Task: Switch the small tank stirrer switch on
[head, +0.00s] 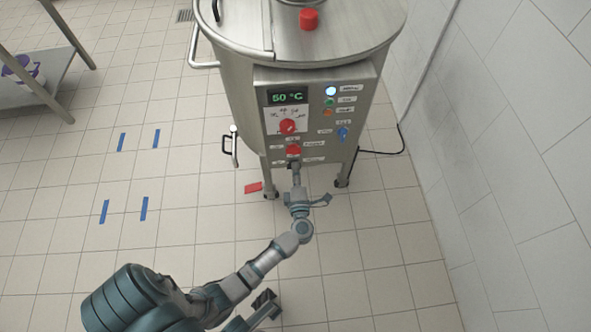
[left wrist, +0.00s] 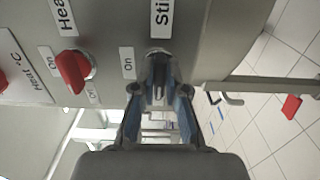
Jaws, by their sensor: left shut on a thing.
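The steel tank (head: 235,90) carries a front control panel (head: 262,145) with a temperature display, a dial and switches. My left gripper (head: 295,164) is at the panel's lower edge, below a red switch (head: 293,149). In the left wrist view its fingers (left wrist: 159,72) are closed together at the panel, under a label starting "Sti" and beside an "On" label. They are shut on the stirrer switch there, which they mostly hide; its setting cannot be told. The red heat switch (left wrist: 73,71) shows left of the fingers. My right gripper is not in view.
A blue knob (head: 343,134) and several small lights sit on the panel's right side. A valve handle (head: 233,146) sticks out at the tank's left. A red piece (head: 253,187) is near the floor. A tiled wall (head: 520,130) bounds the right; the left floor is mostly clear.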

